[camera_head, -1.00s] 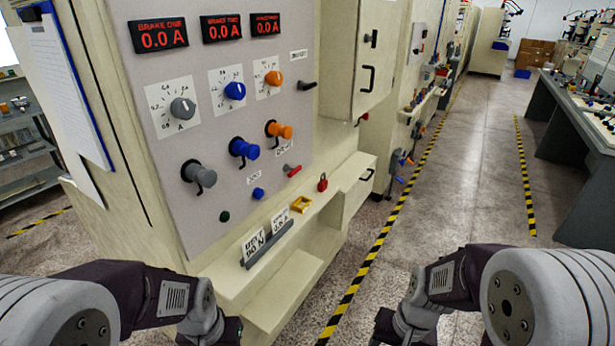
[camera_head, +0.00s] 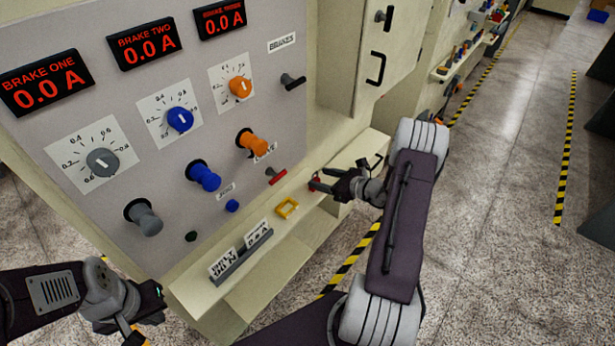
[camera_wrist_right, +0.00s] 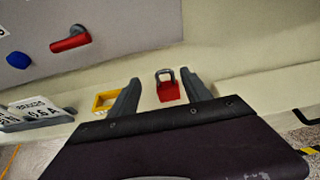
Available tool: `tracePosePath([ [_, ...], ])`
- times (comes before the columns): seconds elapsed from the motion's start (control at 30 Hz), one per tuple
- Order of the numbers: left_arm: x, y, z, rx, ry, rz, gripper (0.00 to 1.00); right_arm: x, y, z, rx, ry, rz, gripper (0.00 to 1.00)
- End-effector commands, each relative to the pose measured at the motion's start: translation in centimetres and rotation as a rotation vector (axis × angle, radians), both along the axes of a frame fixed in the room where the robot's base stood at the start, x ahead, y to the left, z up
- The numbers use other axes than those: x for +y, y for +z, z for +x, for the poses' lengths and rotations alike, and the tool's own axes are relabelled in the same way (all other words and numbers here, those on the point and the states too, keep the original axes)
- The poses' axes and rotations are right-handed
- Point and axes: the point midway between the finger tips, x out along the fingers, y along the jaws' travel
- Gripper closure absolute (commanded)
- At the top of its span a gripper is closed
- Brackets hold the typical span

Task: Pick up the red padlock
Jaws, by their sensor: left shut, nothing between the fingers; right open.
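The red padlock (camera_wrist_right: 169,91) with its dark shackle lies on the cream ledge (camera_wrist_right: 218,97). In the right wrist view it sits between the two spread fingers of my right gripper (camera_wrist_right: 160,80), with a gap on each side. In the head view my right gripper (camera_head: 320,180) is at the ledge, open, and mostly hides the padlock; only a little red (camera_head: 313,184) shows. My left gripper (camera_head: 148,312) is shut and empty at the lower left, in front of the cabinet and away from the padlock.
A yellow square piece (camera_head: 287,208) lies on the ledge left of the padlock, beside a card holder (camera_head: 242,257). A red-handled switch (camera_head: 276,176) and several knobs stick out of the panel above.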

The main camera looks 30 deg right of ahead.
Motion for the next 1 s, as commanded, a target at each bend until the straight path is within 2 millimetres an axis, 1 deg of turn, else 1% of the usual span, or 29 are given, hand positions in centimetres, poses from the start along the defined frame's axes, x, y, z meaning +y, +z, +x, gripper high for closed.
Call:
tracePosePath([
  [0.03,0.0,0.6,0.0,0.000,0.000,0.000,1.00,0.4,0.0,0.7,0.002,0.004,0.001,0.44],
  [0.1,0.0,0.8,0.0,0.000,0.000,0.000,1.00,0.6,-0.4,1.3,0.000,0.002,0.000,0.44],
  [0.27,0.0,0.9,0.0,0.000,0.000,0.000,1.00,0.8,-0.7,1.8,0.001,0.002,-0.001,0.44],
  [0.43,0.0,2.7,0.0,-0.001,0.000,0.000,1.00,1.9,-2.0,4.1,0.003,0.006,-0.001,0.44],
  [0.53,0.0,2.8,0.0,-0.001,0.000,0.000,1.00,2.3,-2.8,5.4,0.001,0.006,-0.002,0.44],
  [0.63,0.0,2.8,0.0,-0.001,0.000,0.000,1.00,2.4,-3.1,5.9,0.000,0.003,-0.002,0.44],
  [0.8,0.0,2.7,0.0,-0.001,0.000,0.000,1.00,2.4,-3.1,5.9,0.001,0.002,-0.003,0.44],
  [0.87,0.0,2.7,0.0,-0.001,0.000,0.000,1.00,2.4,-3.1,5.9,0.001,0.002,-0.003,0.60],
  [0.9,0.0,2.7,0.0,-0.001,0.000,0.000,1.00,2.4,-3.1,5.9,0.001,0.003,-0.003,0.71],
  [0.97,0.0,2.7,0.0,-0.001,0.000,0.000,1.00,2.4,-3.1,5.9,0.001,0.003,-0.003,0.88],
  [1.0,0.0,2.7,0.0,-0.001,0.000,0.000,1.00,2.4,-3.1,5.9,0.001,0.003,-0.003,0.99],
])
